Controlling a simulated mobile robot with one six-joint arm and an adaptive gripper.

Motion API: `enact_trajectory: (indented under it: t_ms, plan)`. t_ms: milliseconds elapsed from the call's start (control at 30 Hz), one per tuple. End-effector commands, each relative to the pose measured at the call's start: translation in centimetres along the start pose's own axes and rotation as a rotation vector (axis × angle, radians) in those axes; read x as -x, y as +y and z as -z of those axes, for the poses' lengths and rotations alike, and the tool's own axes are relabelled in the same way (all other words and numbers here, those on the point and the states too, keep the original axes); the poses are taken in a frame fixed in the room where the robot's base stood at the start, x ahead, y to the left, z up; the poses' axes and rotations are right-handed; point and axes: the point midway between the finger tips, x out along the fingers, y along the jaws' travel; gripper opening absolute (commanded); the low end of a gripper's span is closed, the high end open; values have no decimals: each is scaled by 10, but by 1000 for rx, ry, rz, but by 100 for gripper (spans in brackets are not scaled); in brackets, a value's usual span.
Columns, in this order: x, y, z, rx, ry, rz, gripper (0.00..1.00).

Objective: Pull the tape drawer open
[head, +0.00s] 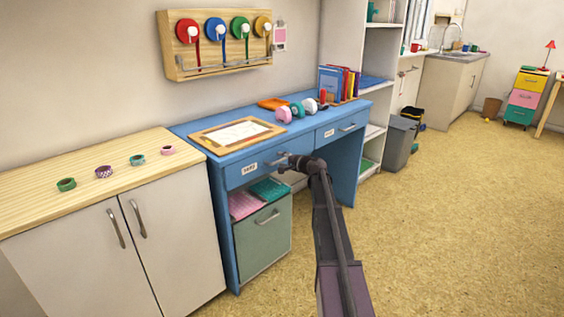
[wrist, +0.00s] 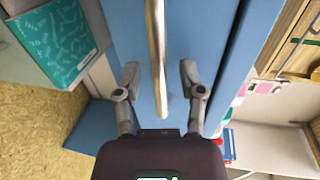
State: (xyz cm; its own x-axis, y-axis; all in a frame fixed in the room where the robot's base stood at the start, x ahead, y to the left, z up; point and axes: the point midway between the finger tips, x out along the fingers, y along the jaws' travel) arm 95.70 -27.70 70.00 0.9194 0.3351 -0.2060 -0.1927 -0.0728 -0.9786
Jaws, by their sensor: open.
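The blue desk has two drawers with silver bar handles and small white labels, too small to read surely. The left drawer (head: 243,172) is the one at my gripper (head: 287,160), and its front looks flush with the desk. In the wrist view my gripper (wrist: 160,72) is open, with one finger on each side of the drawer handle (wrist: 155,40). Gaps show between the handle and both fingers. The blue drawer front (wrist: 205,35) lies behind the handle. In the head view my gripper hides part of the handle.
The right drawer (head: 342,130) looks shut. Below the left drawer stands a green cabinet (head: 262,240) with pink and teal items on top. A framed board (head: 225,142), tape rolls and books sit on the desk. The floor (head: 430,230) at right is clear.

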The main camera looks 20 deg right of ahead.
Motion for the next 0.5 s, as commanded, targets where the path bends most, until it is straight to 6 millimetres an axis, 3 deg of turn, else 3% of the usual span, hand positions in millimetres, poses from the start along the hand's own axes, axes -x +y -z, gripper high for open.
enact_trajectory:
  t_ms: [200, 400, 500]
  plan:
    - [0, 0, 0, 0, 0, 0, 51]
    - [0, 0, 0, 0, 0, 0, 0]
    - [0, 0, 0, 0, 0, 0, 0]
